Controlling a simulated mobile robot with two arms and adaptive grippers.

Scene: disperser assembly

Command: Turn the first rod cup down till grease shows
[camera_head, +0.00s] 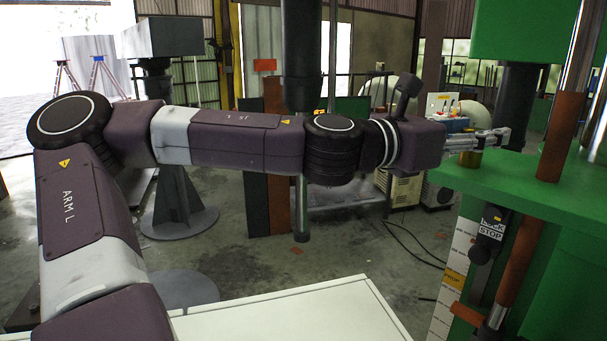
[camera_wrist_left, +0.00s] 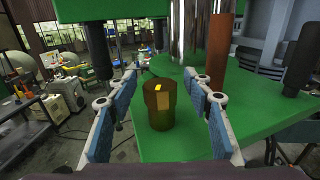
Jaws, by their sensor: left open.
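The rod cup (camera_wrist_left: 161,105) is a small brass-brown cylinder with a wider top and a yellow mark on it. It stands upright on the green plate (camera_wrist_left: 205,140) of the machine. My left gripper (camera_wrist_left: 163,128) is open, with one blue-padded finger on each side of the cup, and gaps show between the fingers and the cup. In the head view my left gripper (camera_head: 505,138) reaches over the green plate, and the cup (camera_head: 468,158) shows partly below the fingers. I cannot make out any grease. My right gripper is not in view.
A brown rod (camera_head: 560,137) and a steel column (camera_head: 583,45) rise from the green plate close to the gripper. A green upper block (camera_head: 510,30) hangs above. A white table top (camera_head: 300,318) is in front. A dark hanging cylinder (camera_head: 301,50) stands behind my left arm.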

